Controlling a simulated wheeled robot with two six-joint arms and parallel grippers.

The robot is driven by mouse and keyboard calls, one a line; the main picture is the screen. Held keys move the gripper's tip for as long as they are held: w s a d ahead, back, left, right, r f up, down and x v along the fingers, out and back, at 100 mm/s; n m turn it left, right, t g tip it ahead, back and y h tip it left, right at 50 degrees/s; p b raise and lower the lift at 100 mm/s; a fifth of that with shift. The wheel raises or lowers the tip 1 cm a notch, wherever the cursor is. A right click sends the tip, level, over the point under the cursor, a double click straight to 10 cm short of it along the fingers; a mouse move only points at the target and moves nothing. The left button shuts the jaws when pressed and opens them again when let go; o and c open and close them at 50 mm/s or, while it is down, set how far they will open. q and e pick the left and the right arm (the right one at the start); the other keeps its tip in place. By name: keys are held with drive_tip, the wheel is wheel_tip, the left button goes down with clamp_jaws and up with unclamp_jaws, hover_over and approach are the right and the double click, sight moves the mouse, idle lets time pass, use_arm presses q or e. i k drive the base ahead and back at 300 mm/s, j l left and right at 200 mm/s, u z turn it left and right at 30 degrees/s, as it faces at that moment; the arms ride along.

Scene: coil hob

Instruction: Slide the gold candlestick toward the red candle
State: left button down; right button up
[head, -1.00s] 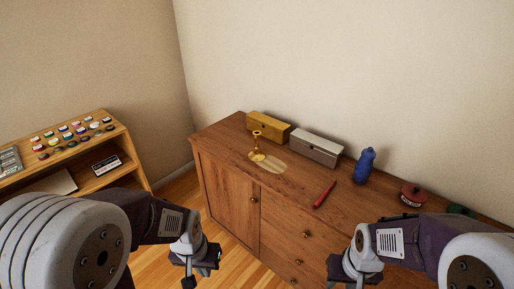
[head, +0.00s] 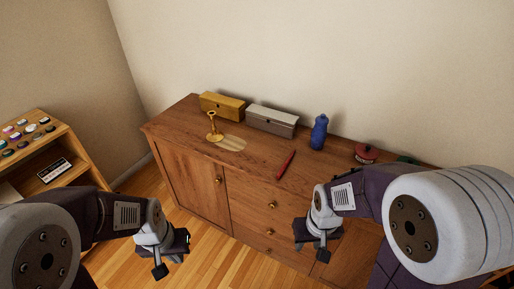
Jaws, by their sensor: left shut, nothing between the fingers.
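The gold candlestick (head: 212,128) stands upright on the left part of the wooden dresser top (head: 182,125), beside a pale oval patch (head: 233,143). The red candle (head: 286,164) lies on the dresser top to the right of the candlestick, near the front edge. My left gripper (head: 173,258) is shut and empty, low in front of the dresser and well short of the candlestick. My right gripper (head: 314,245) is in front of the drawers, below the candle and apart from it; its finger gap is not clear.
A yellow box (head: 222,105) and a grey box (head: 271,121) stand along the wall behind the candlestick. A blue bottle (head: 319,132), a red spool-like thing (head: 365,153) and a green item (head: 407,160) are farther right. A shelf (head: 55,148) stands at left.

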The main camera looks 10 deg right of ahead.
sight(214, 136)
drive_tip(key=i+j+z, duration=0.35)
drive_tip(key=i+j, duration=0.2)
drive_tip(key=i+j+z, duration=0.35)
drive_tip(key=j, duration=0.3)
drive_tip(key=i+j+z, duration=0.2)
drive_tip(key=j, duration=0.2)
drive_tip(key=i+j+z, duration=0.2)
drive_tip(key=j, duration=0.2)
